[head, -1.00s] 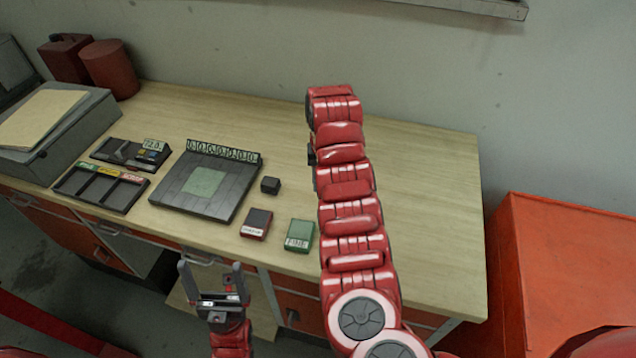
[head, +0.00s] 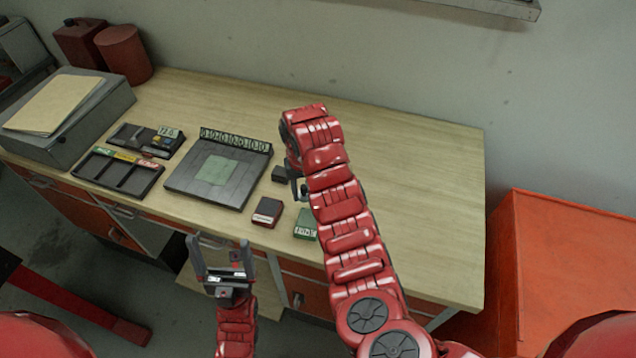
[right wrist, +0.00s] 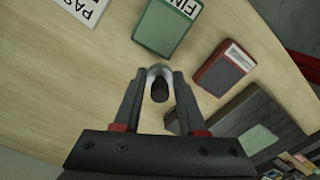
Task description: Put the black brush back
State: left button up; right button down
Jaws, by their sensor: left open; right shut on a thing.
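My right gripper (right wrist: 160,90) is shut on a small upright thing with a black end and a pale grey collar, seen end-on; it appears to be the black brush (right wrist: 159,91). In the head view, my right gripper (head: 302,190) is over the bench beside a small black block (head: 281,174), partly hidden by my arm. The brush is hard to make out there. My left gripper (head: 219,252) is open and empty, in front of the bench edge.
A dark board with a greenish square (head: 217,170), a three-slot tray (head: 118,173) and a small dark holder (head: 146,138) lie to the left. A red box (head: 267,212) and green box (head: 306,224) sit near the front edge. The bench's right side is clear.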

jog(key=w+b, duration=0.1)
jog(key=w+d+b, duration=0.1)
jog(key=shift+w+d+f, duration=0.2)
jog(key=shift+w+f, duration=0.1)
jog(key=shift+f, duration=0.05)
jog(key=shift+w+d+r, duration=0.1)
jog(key=shift+w+d, duration=0.15)
jog(key=shift+w, duration=0.25)
jog(key=shift+w+d+r, duration=0.1)
jog(key=shift+w+d, duration=0.1)
jog(key=shift+w, duration=0.25)
jog(key=w+b, duration=0.1)
jog(key=b, duration=0.1)
jog(key=w+f+b, duration=0.1)
jog(key=b, duration=0.1)
jog(key=shift+d, duration=0.3)
jog(key=shift+w+d+r+b, duration=0.1)
jog(key=shift+w+r+b, duration=0.05)
jog(key=shift+w+b, duration=0.15)
jog(key=shift+w+d+b, duration=0.1)
jog(key=shift+d+b, duration=0.15)
jog(key=shift+b, duration=0.5)
jog(key=shift+d+p, duration=0.1)
jog(key=shift+p, duration=0.55)
jog(key=shift+f+b, duration=0.3)
jog(key=shift+f, duration=1.3)
